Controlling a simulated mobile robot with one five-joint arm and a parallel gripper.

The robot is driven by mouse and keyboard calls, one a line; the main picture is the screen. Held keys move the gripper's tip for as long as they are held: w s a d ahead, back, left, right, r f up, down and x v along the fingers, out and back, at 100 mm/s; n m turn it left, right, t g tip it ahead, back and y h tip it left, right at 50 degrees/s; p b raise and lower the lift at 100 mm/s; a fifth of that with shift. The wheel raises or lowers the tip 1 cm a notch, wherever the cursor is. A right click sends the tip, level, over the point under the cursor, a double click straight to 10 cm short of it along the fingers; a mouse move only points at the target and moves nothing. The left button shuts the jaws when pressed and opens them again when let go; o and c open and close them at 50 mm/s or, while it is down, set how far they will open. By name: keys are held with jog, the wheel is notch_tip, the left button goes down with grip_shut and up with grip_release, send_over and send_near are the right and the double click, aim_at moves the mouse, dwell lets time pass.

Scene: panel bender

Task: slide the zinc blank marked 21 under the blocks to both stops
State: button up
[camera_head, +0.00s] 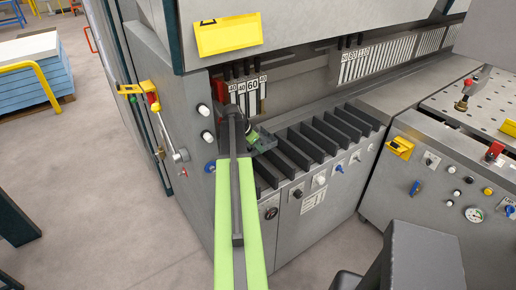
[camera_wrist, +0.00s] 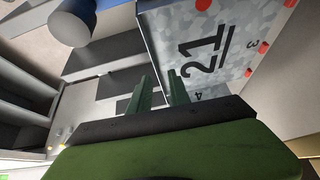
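The zinc blank marked 21 (camera_wrist: 225,75) fills the upper right of the wrist view. It is a mottled grey sheet with a large black 21, smaller numbers and red marks along its edges. My gripper (camera_wrist: 159,80) shows two dark green fingers standing apart, with a gap between them. The right finger overlaps the blank's near left edge in the picture; I cannot tell whether it touches. In the head view my gripper (camera_head: 262,140) is at the machine's left end, below the numbered blocks (camera_head: 250,92). I cannot make out the blank there or identify the stops.
Dark support bars (camera_head: 310,142) run in a row right of my gripper. A yellow plate (camera_head: 228,35) hangs on the machine's upper beam. A perforated table (camera_head: 490,105) stands at right. A rounded grey cylinder (camera_wrist: 75,22) shows at upper left in the wrist view.

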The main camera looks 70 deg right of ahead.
jog(key=shift+w+a, duration=0.15)
jog(key=shift+w, duration=0.15)
notch_tip(320, 180, up, 5)
jog(key=p, duration=0.5)
jog(key=shift+f, duration=0.1)
jog(key=s+r+p, duration=0.2)
jog(key=s, duration=0.2)
jog(key=s+r+p, duration=0.2)
jog(key=s, duration=0.2)
jog(key=s+a+r+p, duration=0.1)
jog(key=s+r+p, duration=0.1)
jog(key=s, duration=0.2)
jog(key=shift+s+a+r, duration=0.1)
